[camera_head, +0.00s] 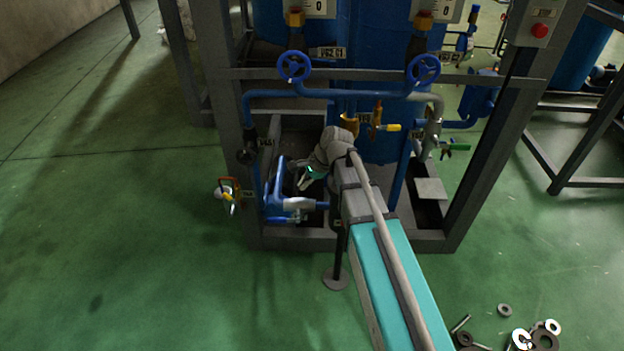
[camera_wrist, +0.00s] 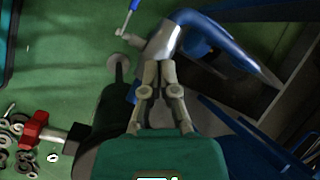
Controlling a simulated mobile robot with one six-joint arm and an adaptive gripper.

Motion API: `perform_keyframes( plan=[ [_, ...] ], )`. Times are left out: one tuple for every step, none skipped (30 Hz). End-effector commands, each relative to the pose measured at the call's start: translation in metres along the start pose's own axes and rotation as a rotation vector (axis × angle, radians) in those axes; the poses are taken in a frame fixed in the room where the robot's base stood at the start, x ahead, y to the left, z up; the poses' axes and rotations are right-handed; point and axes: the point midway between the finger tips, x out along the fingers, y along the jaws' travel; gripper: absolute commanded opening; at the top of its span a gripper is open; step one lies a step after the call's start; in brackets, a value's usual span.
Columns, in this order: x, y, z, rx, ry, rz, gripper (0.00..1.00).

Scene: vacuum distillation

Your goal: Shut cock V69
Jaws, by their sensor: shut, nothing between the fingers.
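No label clearly reads V69, so I cannot tell for sure which valve it is. A cock with a grey body (camera_head: 298,204) and a blue lever (camera_head: 276,220) sits low at the frame's front left. In the wrist view, the metal cock body (camera_wrist: 162,40) lies just beyond my fingertips, with its blue lever (camera_wrist: 126,18) pointing up and away. My gripper (camera_head: 303,184) is shut and empty, just above the blue pipework by this cock. In the wrist view my gripper (camera_wrist: 159,62) has its fingertips together; whether they touch the cock is unclear.
Another yellow-handled cock (camera_head: 388,127) and a green-handled cock (camera_head: 455,147) are at right. Blue handwheels (camera_head: 295,66) sit above. Grey frame posts (camera_head: 478,150) flank the blue tank. Loose washers (camera_head: 543,340) lie on the floor.

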Motion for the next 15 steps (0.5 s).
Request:
perform_keyframes(
  plan=[
    [-0.008,0.005,0.002,-0.027,0.011,0.007,0.00],
    [-0.010,0.007,0.001,-0.042,0.018,0.012,0.00],
    [-0.013,0.010,0.001,-0.062,0.024,0.017,0.00],
    [-0.015,0.012,0.000,-0.075,0.029,0.021,0.00],
    [-0.016,0.014,0.000,-0.088,0.034,0.024,0.00],
    [-0.018,0.016,-0.001,-0.102,0.040,0.029,0.00],
    [-0.019,0.017,-0.001,-0.112,0.043,0.032,0.00],
    [-0.020,0.019,-0.002,-0.120,0.045,0.034,0.00],
    [-0.021,0.020,-0.002,-0.128,0.048,0.037,0.00],
    [-0.022,0.021,-0.002,-0.134,0.050,0.039,0.00],
    [-0.022,0.021,-0.003,-0.139,0.052,0.040,0.00],
    [-0.023,0.022,-0.003,-0.144,0.053,0.042,0.00],
    [-0.023,0.022,-0.003,-0.146,0.054,0.043,0.00],
    [-0.023,0.022,-0.003,-0.147,0.055,0.043,0.00],
    [-0.023,0.022,-0.004,-0.148,0.055,0.044,0.00]
  ],
)
